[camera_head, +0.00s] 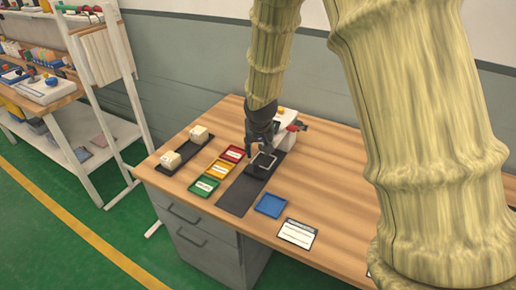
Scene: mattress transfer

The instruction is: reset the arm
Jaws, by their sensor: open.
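My gripper (262,146) is at the end of my arm, above the dark mat on the wooden desk. It is open. A small dark square piece with a light rim (264,161) lies just below the fingertips. I cannot tell whether the fingers touch it. A white device (289,127) with red and dark parts stands right behind the gripper and is partly hidden by it.
The desk (330,200) holds red (233,153), yellow (221,168) and green (204,186) trays, a blue tray (270,205), a white card (298,233), and two cream blocks (171,160) on a dark strip. A shelf (75,150) stands left.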

